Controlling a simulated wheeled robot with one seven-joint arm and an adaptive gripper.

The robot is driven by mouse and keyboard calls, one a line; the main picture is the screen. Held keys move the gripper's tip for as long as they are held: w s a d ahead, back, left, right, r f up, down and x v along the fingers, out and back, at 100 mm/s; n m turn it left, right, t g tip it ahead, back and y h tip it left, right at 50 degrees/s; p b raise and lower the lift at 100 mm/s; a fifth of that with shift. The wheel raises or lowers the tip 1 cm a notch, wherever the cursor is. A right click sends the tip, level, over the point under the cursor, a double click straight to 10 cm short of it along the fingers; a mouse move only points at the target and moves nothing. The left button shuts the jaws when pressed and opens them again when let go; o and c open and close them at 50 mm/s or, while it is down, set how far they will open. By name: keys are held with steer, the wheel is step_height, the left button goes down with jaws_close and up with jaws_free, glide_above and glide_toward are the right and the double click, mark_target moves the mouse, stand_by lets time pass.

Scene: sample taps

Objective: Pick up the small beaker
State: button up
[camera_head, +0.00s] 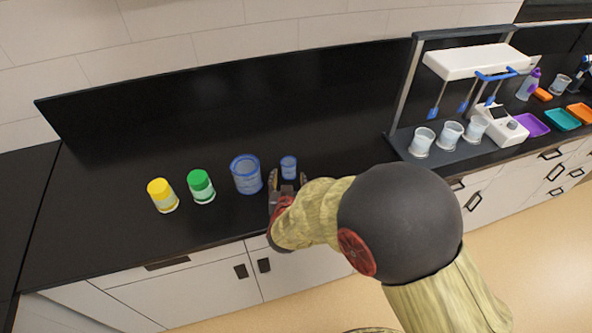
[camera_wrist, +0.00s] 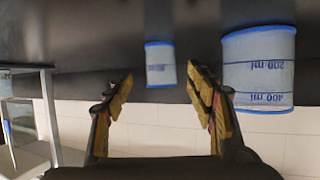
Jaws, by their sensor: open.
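The small beaker (camera_head: 288,167) is clear with a blue rim and stands on the black counter, just to the right of the larger beaker (camera_head: 246,174). My gripper (camera_head: 288,179) is open at the counter, close in front of the small beaker. In the wrist view, which looks upside down, the small beaker (camera_wrist: 160,64) lies beyond and between the two open fingers (camera_wrist: 160,92), nothing held. The larger beaker (camera_wrist: 258,70), with printed volume marks, is close beside the right finger there.
The black counter (camera_head: 340,120) between is clear.

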mark_target(289, 158)
steer(key=b+x, duration=0.2)
steer(key=x, duration=0.5)
steer(key=shift+w+f, duration=0.25)
steer(key=shift+w, duration=0.1)
steer(key=c, duration=0.4)
steer(key=c, duration=0.6)
steer(key=shift+o, duration=0.2)
steer(key=shift+r, duration=0.1)
step_height(289, 158, up, 4)
steer(key=shift+s+f+p, duration=0.1)
steer(key=shift+p, duration=0.65)
steer(key=w+r+p+v, duration=0.1)
steer(key=p+v, duration=0.3)
steer(key=v, duration=1.2)
steer(key=shift+d+r, duration=0.35)
steer(key=shift+r, duration=0.65)
